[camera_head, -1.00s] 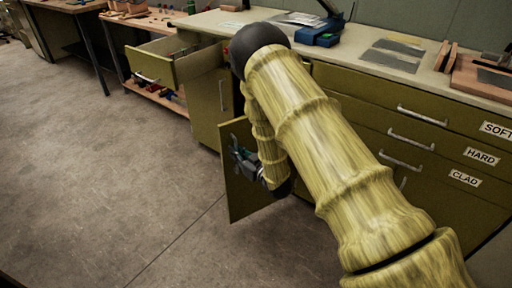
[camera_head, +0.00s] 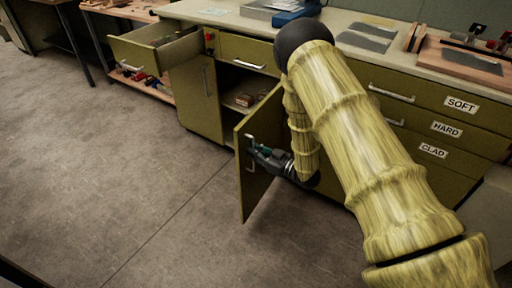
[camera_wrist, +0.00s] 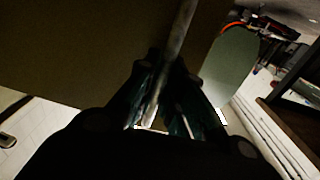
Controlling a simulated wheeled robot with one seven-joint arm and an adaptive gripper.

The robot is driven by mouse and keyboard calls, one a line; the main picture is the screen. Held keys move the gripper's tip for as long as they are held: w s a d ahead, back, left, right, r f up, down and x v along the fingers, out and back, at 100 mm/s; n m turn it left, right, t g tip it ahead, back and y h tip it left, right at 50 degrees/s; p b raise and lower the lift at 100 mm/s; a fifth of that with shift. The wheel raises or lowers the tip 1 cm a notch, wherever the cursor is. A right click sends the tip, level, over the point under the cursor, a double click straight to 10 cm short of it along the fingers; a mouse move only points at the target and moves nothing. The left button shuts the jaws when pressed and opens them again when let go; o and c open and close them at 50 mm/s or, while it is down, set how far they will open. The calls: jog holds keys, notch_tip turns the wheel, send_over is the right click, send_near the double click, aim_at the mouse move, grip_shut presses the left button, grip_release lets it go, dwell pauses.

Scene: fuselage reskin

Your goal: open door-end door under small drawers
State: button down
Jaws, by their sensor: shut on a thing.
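The olive cabinet door (camera_head: 262,140) stands swung out from the cabinet in the head view, below the small drawers. My gripper (camera_head: 252,150) is at the door's outer face. In the wrist view my gripper's dark fingers (camera_wrist: 165,95) are closed around the long metal handle bar (camera_wrist: 181,35), against the dark door face (camera_wrist: 80,45). The handle also shows in the head view (camera_head: 249,163). The opening beside the door shows a shelf with a small brown box (camera_head: 245,100). My arm hides part of the cabinet front.
A closed olive door (camera_head: 195,92) stands left of the opening, with a pulled-out drawer (camera_head: 157,46) beyond it. Drawers labelled SOFT, HARD and CLAD (camera_head: 432,108) are at the right. The floor (camera_head: 110,190) in front is clear.

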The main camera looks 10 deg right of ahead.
jog(key=shift+s+d+f, duration=0.1)
jog(key=shift+s, duration=0.05)
jog(key=c, duration=1.5)
grip_release()
jog(key=shift+c, duration=0.2)
jog(key=v, duration=1.2)
